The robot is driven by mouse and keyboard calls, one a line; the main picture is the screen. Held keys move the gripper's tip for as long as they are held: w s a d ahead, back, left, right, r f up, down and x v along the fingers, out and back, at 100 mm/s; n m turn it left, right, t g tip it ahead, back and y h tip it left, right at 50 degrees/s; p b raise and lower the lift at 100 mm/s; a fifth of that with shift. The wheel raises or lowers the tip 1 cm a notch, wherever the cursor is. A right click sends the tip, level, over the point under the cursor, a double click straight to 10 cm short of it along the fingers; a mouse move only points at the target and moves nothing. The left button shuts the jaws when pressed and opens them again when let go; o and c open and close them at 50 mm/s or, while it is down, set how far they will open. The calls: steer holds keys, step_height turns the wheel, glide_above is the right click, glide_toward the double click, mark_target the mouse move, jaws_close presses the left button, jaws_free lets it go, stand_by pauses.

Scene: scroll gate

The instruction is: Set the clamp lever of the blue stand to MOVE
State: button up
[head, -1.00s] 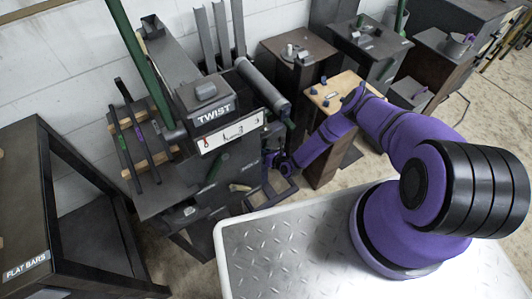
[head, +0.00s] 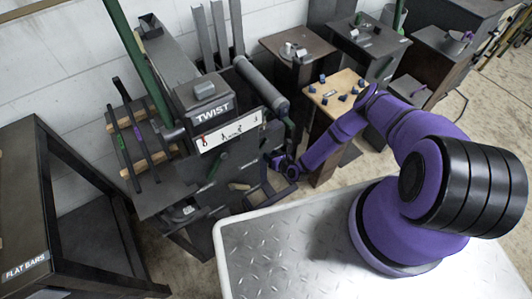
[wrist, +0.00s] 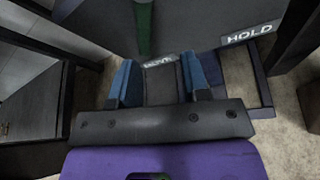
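My gripper (wrist: 157,82) has two blue fingers, spread apart and pointing away from the wrist camera. In the head view my gripper (head: 284,168) is low, right of the TWIST machine's front. A HOLD label (wrist: 250,35) is on a dark plate in the wrist view. A second, partly hidden label, seemingly MOVE (wrist: 160,60), shows just beyond the fingers. A green bar (wrist: 143,25), possibly the clamp lever, lies on the dark plate beyond the fingertips. A dark grey strip shows between the fingers; I cannot tell whether they touch it. A bluish frame (wrist: 257,75), possibly the blue stand, is at right.
The TWIST machine (head: 213,112) stands left of my arm. A FLAT BARS table (head: 25,267) is at the far left. A wooden-topped stand with small blue pieces (head: 336,92) is behind my arm. Dark frame legs flank my gripper in the wrist view.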

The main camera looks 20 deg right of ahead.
steer(key=v, duration=0.6)
stand_by(0.5)
